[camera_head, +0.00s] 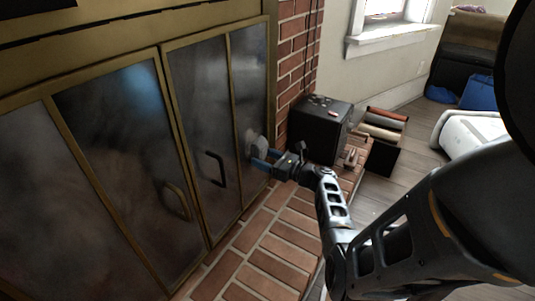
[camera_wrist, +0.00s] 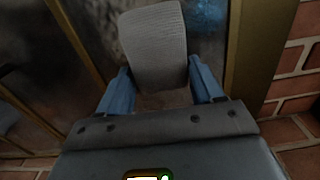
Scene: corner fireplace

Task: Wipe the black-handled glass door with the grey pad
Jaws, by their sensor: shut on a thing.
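The black-handled glass door (camera_head: 203,112) is the right-hand part of the brass-framed fireplace front and is closed. Its black handle (camera_head: 215,168) stands on the pane left of a brass divider. My gripper (camera_head: 266,158) is shut on the grey pad (camera_head: 257,146), low at the door's rightmost pane, right of the handle. In the wrist view the pad (camera_wrist: 153,45) stands upright between the blue fingers of my gripper (camera_wrist: 160,68), its ribbed face showing. The pad is at the glass; I cannot tell whether it touches. The glass looks cloudy and smudged.
A brass-handled glass door (camera_head: 115,140) adjoins on the left. A brick column (camera_head: 297,50) rises right of the frame. A black box (camera_head: 320,128) and a rack of rollers (camera_head: 382,125) stand right of my gripper. The brick hearth (camera_head: 262,245) below is clear.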

